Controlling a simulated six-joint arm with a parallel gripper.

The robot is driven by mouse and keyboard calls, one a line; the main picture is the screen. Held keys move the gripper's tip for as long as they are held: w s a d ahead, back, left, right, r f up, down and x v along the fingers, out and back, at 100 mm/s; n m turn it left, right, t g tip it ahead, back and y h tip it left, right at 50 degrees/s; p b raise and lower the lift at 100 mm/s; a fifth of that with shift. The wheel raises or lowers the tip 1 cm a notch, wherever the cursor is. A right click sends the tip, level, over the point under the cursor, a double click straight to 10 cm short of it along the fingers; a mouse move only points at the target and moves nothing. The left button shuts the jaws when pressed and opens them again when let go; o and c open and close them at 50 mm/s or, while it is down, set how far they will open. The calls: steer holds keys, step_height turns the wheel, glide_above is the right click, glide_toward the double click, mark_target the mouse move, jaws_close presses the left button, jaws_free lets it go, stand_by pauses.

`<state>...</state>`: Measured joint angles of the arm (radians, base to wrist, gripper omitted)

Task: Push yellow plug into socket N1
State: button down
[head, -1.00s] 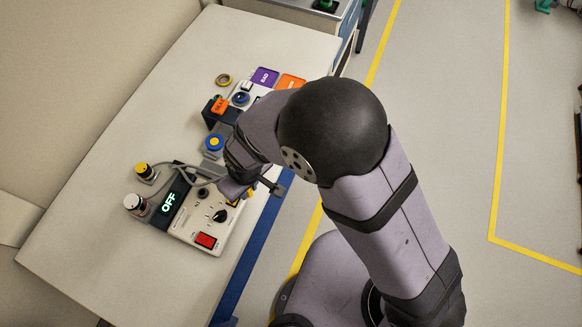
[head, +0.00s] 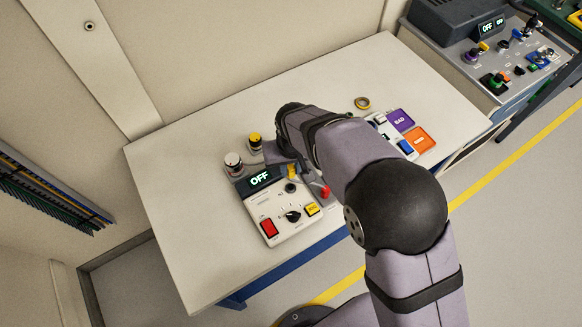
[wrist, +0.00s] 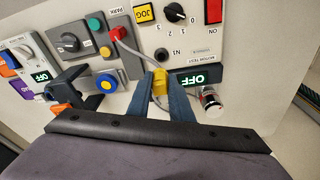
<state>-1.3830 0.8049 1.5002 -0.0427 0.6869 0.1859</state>
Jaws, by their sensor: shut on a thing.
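My gripper (wrist: 160,97) is shut on the yellow plug (wrist: 160,82), which shows between its two fingertips in the wrist view. In the head view the yellow plug (head: 291,171) shows beside my arm, near the OFF display. Socket N1 (wrist: 161,54) is a dark round hole in the white panel, with its label beside it. It also shows in the head view (head: 290,187). The plug is apart from the socket in the wrist picture; its height above the panel is hard to tell. A grey cable loops beside the plug.
The OFF display (head: 260,179) stands close to the socket. A red plug (wrist: 117,34) sits in the PARK block. A black-handled knob (head: 293,216) and red switch (head: 268,228) are on the panel.

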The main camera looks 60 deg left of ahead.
mark_target(291, 177)
steer(key=shift+f, duration=0.2)
steer(key=shift+f+b, duration=2.3)
steer(key=shift+f, duration=0.95)
steer(key=shift+f+b, duration=0.4)
steer(key=shift+f, duration=0.15)
steer(key=c, duration=1.5)
jaws_free()
steer(key=shift+r, duration=0.15)
